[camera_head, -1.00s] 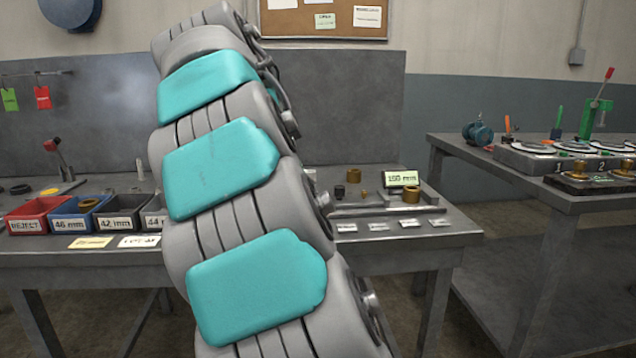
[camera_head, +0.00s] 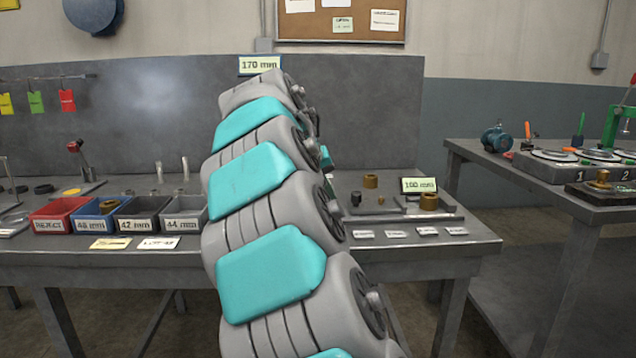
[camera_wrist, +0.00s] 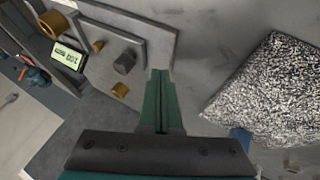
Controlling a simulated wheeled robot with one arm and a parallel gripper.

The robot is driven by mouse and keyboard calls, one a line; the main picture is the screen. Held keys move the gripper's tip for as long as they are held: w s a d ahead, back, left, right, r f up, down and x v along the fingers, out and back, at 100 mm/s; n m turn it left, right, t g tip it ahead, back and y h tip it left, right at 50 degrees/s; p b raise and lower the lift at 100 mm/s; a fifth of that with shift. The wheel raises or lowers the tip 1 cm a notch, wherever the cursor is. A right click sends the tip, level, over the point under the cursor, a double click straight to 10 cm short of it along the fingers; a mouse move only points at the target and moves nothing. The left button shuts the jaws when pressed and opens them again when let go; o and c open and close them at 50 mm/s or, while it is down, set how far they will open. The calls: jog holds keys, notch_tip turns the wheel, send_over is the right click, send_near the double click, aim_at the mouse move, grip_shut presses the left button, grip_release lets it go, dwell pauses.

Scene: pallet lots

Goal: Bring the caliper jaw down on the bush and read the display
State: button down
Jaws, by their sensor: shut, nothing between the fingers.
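The caliper with its grey bar and plate (camera_wrist: 160,32) lies on the bench, its lit display (camera_wrist: 68,55) at the left of the wrist view. The display also shows in the head view (camera_head: 418,185); its figures are too blurred to read surely. A large brass bush (camera_wrist: 57,22) stands beside the display, also seen in the head view (camera_head: 429,201). Smaller brass pieces (camera_wrist: 98,46) (camera_wrist: 120,90) and a dark cylinder (camera_wrist: 124,62) stand nearby. My gripper (camera_wrist: 162,76) is shut and empty, its green fingers apart from the bush.
Red REJECT (camera_head: 58,214), blue (camera_head: 97,219) and grey bins stand left on the bench. A 170 mm sign (camera_head: 259,65) stands behind my arm. Small labels (camera_head: 397,234) lie along the front edge. A second bench (camera_head: 560,187) stands right. A speckled block (camera_wrist: 270,90) is right in the wrist view.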

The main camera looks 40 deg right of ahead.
aim_at(358, 209)
jog(key=shift+s+d+r, duration=0.1)
jog(key=shift+s+d, duration=0.2)
jog(key=shift+d, duration=0.45)
jog(key=shift+s+d, duration=0.3)
jog(key=shift+d, duration=0.4)
jog(key=s+d, duration=0.1)
jog(key=d, duration=0.1)
jog(key=s+d, duration=0.1)
jog(key=d, duration=0.1)
jog(key=shift+s+p, duration=0.2)
jog(key=shift+p, duration=0.2)
jog(key=shift+a, duration=0.2)
jog(key=shift+w+a, duration=0.15)
jog(key=shift+a, duration=0.2)
jog(key=a, duration=0.1)
jog(key=w+a, duration=0.1)
jog(key=a, duration=0.1)
jog(key=shift+w+a+r, duration=0.15)
jog(key=shift+a+r, duration=0.15)
jog(key=shift+r, duration=0.1)
jog(key=v, duration=0.9)
jog(key=shift+s+b, duration=0.25)
jog(key=shift+b, duration=0.2)
